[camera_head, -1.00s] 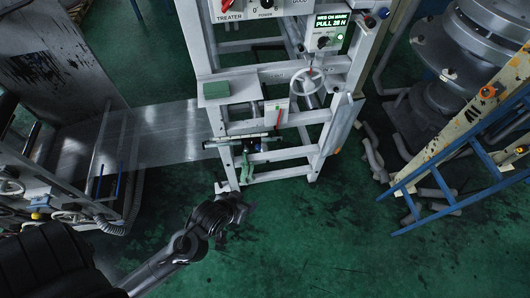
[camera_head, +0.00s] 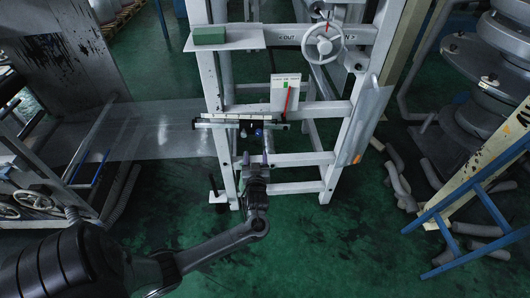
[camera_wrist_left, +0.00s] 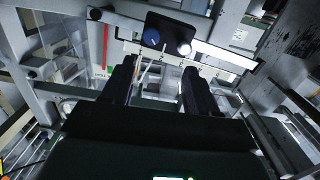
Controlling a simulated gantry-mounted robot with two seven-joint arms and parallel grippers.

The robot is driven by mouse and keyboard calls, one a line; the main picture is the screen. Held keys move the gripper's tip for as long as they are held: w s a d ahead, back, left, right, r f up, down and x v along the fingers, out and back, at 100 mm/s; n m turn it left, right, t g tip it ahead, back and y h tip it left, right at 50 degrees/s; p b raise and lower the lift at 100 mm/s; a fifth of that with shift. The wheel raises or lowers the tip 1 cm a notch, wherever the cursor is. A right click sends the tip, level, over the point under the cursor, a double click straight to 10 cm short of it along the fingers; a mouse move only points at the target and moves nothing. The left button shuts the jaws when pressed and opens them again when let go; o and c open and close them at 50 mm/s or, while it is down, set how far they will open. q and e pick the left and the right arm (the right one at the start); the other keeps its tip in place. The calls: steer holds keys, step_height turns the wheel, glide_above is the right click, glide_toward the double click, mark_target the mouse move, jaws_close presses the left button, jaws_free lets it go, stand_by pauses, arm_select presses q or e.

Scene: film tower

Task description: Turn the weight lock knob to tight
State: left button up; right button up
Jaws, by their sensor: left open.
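A pale scale bar (camera_head: 222,121) crosses the front of the white frame (camera_head: 228,95). A small blue knob (camera_head: 259,132) shows just under it. In the left wrist view a dark block (camera_wrist_left: 167,32) sits on the bar (camera_wrist_left: 215,70), with a blue knob (camera_wrist_left: 151,37) and a bright metallic round end (camera_wrist_left: 184,48) on it. I cannot tell for certain which is the weight lock knob, nor read its setting. My left gripper (camera_head: 257,160) is just below the bar, pointing up at it. Its fingers (camera_wrist_left: 160,72) are apart and empty, short of the block. My right gripper is out of view.
A handwheel (camera_head: 323,43) and a white box with a red pointer (camera_head: 286,92) are above the bar. A clear web (camera_head: 150,130) runs left. A blue ladder (camera_head: 480,215) leans at right.

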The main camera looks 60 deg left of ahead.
mark_target(259, 135)
arm_select(q)
steer(key=shift+n+t, duration=0.3)
steer(key=b+x, duration=0.1)
steer(key=x, duration=0.3)
steer(key=b+x, duration=0.2)
steer(key=x, duration=0.2)
steer(key=w+b+x, duration=0.1)
steer(key=x, duration=0.3)
steer(key=shift+w+d+f, duration=0.1)
steer(key=shift+d+f, duration=0.1)
steer(key=shift+d, duration=0.05)
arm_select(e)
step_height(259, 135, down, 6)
